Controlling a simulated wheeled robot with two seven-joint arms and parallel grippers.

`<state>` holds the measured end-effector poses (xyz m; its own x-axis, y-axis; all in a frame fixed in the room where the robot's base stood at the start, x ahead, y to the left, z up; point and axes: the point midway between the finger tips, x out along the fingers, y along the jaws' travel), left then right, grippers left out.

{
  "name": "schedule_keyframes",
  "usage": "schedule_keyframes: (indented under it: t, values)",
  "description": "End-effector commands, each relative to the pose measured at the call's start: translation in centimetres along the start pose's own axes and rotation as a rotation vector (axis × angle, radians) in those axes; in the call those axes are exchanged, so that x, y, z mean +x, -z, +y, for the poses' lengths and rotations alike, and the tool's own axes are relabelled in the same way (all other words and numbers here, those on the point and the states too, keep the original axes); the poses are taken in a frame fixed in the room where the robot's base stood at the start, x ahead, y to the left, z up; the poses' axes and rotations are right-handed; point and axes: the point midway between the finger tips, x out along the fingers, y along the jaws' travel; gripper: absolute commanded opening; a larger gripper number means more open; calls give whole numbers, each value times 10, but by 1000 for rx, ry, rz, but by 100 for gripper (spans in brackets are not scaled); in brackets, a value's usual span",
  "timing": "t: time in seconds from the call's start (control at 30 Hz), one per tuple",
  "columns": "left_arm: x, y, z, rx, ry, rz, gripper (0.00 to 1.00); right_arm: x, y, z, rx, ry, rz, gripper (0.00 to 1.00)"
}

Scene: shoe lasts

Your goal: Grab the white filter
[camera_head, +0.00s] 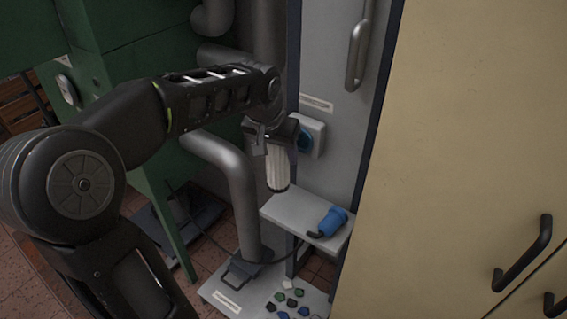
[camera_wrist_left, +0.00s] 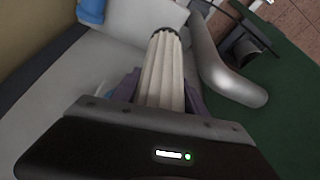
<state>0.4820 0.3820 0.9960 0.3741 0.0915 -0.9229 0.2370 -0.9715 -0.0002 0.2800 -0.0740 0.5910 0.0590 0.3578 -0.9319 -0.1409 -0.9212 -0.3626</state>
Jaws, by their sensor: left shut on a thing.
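The white filter (camera_head: 278,167) is a ribbed, off-white cylinder with a dark end cap. In the head view it hangs nearly upright from my left gripper (camera_head: 270,140), its dark end just above the back of a small grey shelf. In the left wrist view the filter (camera_wrist_left: 161,75) extends away from the gripper (camera_wrist_left: 160,103), between its fingers. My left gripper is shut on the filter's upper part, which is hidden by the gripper. My right gripper is not in view.
A blue connector (camera_head: 332,222) with a cable lies on the grey shelf (camera_head: 290,212). A blue-and-white wall socket (camera_head: 309,137) is close behind the gripper. A grey pipe (camera_head: 240,190) stands to the left. A beige cabinet (camera_head: 450,140) fills the right side.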

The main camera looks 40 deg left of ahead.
Motion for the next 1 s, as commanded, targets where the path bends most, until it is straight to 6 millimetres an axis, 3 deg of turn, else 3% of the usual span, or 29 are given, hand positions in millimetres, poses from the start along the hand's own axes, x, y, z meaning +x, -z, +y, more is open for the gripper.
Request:
schedule_keyframes:
  t: [0.53, 0.73, 1.0]
  values:
    - [-33, -88, -121, -6, 3, 0, 0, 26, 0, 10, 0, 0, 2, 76]
    - [-40, -103, -141, -4, 2, -1, 0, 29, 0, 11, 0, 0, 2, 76]
    - [-43, -107, -146, -2, 1, -2, 0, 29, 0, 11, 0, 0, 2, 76]
